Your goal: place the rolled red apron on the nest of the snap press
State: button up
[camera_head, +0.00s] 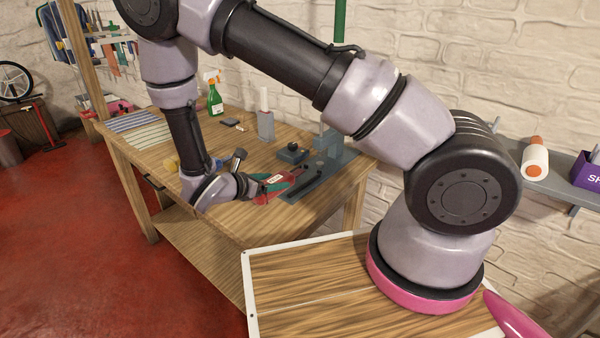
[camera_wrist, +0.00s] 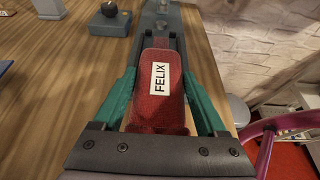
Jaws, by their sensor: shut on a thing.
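The rolled red apron (camera_wrist: 143,107), with a white FELIX label, lies between the green fingers of my gripper (camera_wrist: 158,75) in the wrist view. The fingers are shut on its sides. In the head view my gripper (camera_head: 272,186) holds the apron (camera_head: 285,179) low at the near left end of the grey snap press (camera_head: 318,177). In the wrist view the press (camera_wrist: 203,60) runs away from me beneath and beyond the apron. The apron hides the near part of the press, so I cannot tell whether it touches the nest.
A grey block with a black knob (camera_head: 292,153) stands left of the press. A green spray bottle (camera_head: 215,102), a grey holder (camera_head: 265,127) and striped cloths (camera_head: 140,130) are farther back on the wooden bench (camera_head: 245,222). A brick wall (camera_head: 420,50) stands behind. The bench's front is clear.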

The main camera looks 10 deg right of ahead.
aim_at(297, 172)
jog(key=w+d, duration=0.2)
jog(key=d, duration=0.1)
jog(key=w+d, duration=0.1)
jog(key=d, duration=0.1)
jog(key=shift+w, duration=0.35)
jog(key=x, duration=0.2)
jog(key=r+x, duration=0.1)
jog(key=x, duration=0.1)
jog(key=shift+w+d+f, duration=0.1)
jog(key=shift+w+d, duration=0.1)
jog(key=shift+d, duration=0.15)
jog(key=shift+a+f, duration=0.1)
jog(key=shift+f, duration=0.25)
jog(key=shift+f, duration=0.1)
jog(key=o, duration=1.4)
